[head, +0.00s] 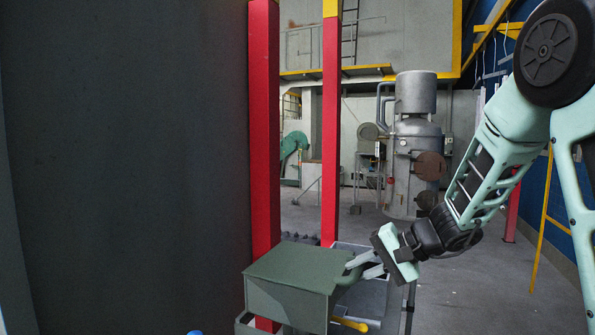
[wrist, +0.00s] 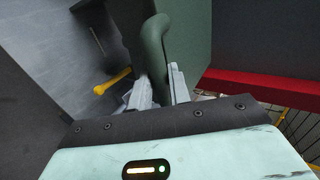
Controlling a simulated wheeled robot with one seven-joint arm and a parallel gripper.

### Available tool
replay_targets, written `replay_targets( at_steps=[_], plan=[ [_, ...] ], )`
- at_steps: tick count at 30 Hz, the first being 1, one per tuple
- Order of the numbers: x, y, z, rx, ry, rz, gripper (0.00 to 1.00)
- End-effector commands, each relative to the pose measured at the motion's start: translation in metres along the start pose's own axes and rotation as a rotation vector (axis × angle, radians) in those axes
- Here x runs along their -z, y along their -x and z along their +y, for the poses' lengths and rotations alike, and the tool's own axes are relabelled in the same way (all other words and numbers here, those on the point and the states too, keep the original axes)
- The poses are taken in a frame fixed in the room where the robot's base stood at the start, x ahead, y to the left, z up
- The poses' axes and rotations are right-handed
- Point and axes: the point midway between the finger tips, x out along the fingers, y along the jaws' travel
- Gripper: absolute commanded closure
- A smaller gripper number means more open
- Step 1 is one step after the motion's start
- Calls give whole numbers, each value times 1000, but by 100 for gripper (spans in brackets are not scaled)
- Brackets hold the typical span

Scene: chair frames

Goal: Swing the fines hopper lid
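The fines hopper lid (head: 300,265) is a dull green box-like cover at the bottom middle of the head view, with its top nearly level. Its curved green handle (wrist: 155,45) stands out from the lid's green face (wrist: 185,40) in the wrist view. My gripper (head: 365,266) reaches in from the right to the handle side of the lid. In the wrist view my two pale fingers (wrist: 160,88) lie on either side of the handle bar, which fills the gap between them. The exact contact is partly hidden.
An open grey bin (head: 372,296) stands right of the lid, with a yellow bar (head: 350,324) below; the bar also shows in the wrist view (wrist: 112,82). Red posts (head: 264,130) rise behind. A dark panel (head: 125,160) fills the left. Floor at right is clear.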

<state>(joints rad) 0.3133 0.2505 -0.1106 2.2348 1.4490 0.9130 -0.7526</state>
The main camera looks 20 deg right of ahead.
Motion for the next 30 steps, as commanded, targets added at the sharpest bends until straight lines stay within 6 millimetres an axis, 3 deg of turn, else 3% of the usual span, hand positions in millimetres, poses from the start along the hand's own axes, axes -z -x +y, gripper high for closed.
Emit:
replay_targets(
  at_steps=[18,30],
  plan=[
    [0,25,-50,1,1,0,100],
    [0,25,-52,0,0,-1,100]
  ],
)
